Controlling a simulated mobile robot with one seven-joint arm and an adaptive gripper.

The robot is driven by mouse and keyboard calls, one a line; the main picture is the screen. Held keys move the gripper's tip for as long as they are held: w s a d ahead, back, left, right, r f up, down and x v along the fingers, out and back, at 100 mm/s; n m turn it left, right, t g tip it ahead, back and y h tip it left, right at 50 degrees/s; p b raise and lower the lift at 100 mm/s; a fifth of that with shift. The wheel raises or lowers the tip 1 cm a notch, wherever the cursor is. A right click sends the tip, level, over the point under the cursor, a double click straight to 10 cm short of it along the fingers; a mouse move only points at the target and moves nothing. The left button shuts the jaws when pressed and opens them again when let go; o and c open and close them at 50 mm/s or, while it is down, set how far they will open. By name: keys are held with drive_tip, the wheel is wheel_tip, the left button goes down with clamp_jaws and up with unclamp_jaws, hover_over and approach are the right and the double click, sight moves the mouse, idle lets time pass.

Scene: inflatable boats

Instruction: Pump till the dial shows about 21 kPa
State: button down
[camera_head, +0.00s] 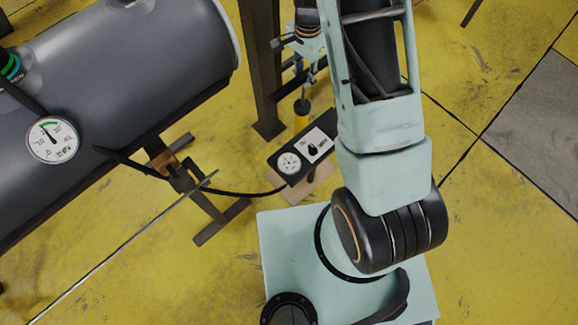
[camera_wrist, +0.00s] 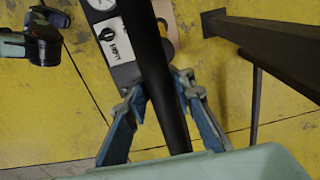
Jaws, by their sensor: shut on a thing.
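A round white dial (camera_head: 52,140) sits on the grey inflated tube (camera_head: 150,75); its thin needle leans up and left, near the green arc at the top. Its figures are too small to read surely. My gripper (camera_head: 311,75) is beyond the box. In the wrist view my gripper (camera_wrist: 160,88) has its blue fingers on both sides of a black bar (camera_wrist: 150,45), shut on it.
A black hose (camera_head: 240,193) runs from the box towards the tube's stand (camera_head: 222,220). A dark upright post (camera_head: 262,60) stands close left of my gripper. Yellow floor (camera_head: 500,240) is clear at right.

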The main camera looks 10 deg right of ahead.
wheel_tip(320, 180, down, 9)
drive_tip(key=b, duration=0.5)
drive_tip(key=shift+s+r, duration=0.15)
drive_tip(key=shift+r, duration=0.1)
drive_tip(key=c, duration=1.6)
unclamp_jaws()
drive_tip(key=shift+r, duration=0.1)
wheel_tip(320, 180, up, 7)
drive_tip(key=p, duration=0.5)
drive_tip(key=shift+r+p, duration=0.1)
drive_tip(key=shift+p, duration=0.2)
